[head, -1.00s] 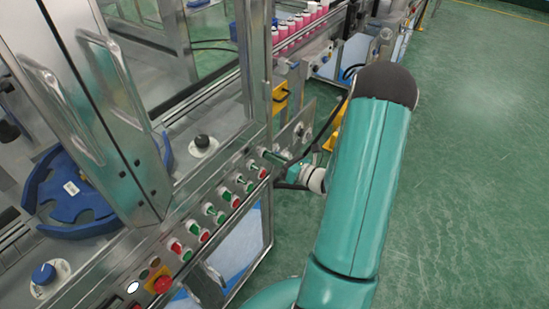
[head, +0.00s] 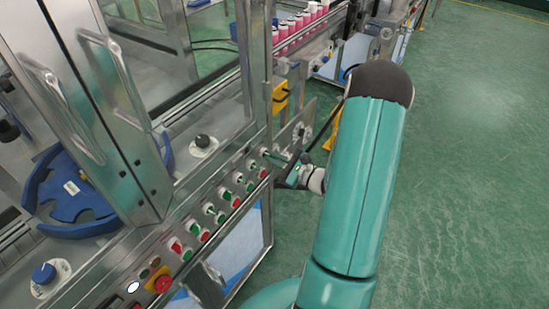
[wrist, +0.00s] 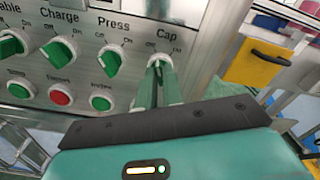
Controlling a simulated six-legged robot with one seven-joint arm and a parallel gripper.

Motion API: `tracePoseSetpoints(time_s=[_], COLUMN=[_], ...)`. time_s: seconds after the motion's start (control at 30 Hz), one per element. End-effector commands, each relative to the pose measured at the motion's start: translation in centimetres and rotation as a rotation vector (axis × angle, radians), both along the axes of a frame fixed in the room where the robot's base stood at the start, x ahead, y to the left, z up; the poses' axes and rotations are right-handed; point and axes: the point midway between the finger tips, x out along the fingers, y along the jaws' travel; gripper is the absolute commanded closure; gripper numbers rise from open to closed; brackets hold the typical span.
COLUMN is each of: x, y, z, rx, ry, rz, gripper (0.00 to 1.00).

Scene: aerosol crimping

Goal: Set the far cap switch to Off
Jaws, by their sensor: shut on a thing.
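The Cap switch (wrist: 157,63) is at the right end of the labelled row in the wrist view, with a pale round base and Off marked at its upper left. My gripper (wrist: 159,74) is shut on its knob, one green finger on each side. The fingers hide most of the knob, so its exact angle cannot be read. In the head view my gripper (head: 277,157) reaches the far end of the control panel (head: 226,172).
The green Press switch (wrist: 109,60) and Charge switch (wrist: 60,51) sit left of the Cap switch. Green and red buttons (wrist: 61,97) lie below. A yellow box (wrist: 256,64) stands to the right. Green floor (head: 470,150) is open right of my arm.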

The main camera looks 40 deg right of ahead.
Motion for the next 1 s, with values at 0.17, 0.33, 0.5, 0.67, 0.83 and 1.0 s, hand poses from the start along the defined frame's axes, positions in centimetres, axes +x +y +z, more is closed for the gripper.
tracePoseSetpoints(time_s=[0.17,0.33,0.5,0.67,0.83,1.0], x=[-0.1,-0.11,-0.12,-0.12,-0.11,-0.07], y=[0.0,-0.01,-0.02,-0.03,-0.03,-0.02], z=[-0.15,-0.16,-0.16,-0.17,-0.17,-0.1], rx=[-0.065,-0.095,-0.103,-0.103,-0.103,-0.102], ry=[-0.018,-0.029,-0.032,-0.031,-0.031,-0.033], rz=[-0.001,-0.001,-0.002,-0.002,-0.002,-0.001], gripper=[1.0,1.0,1.0,1.0,0.76,0.7])
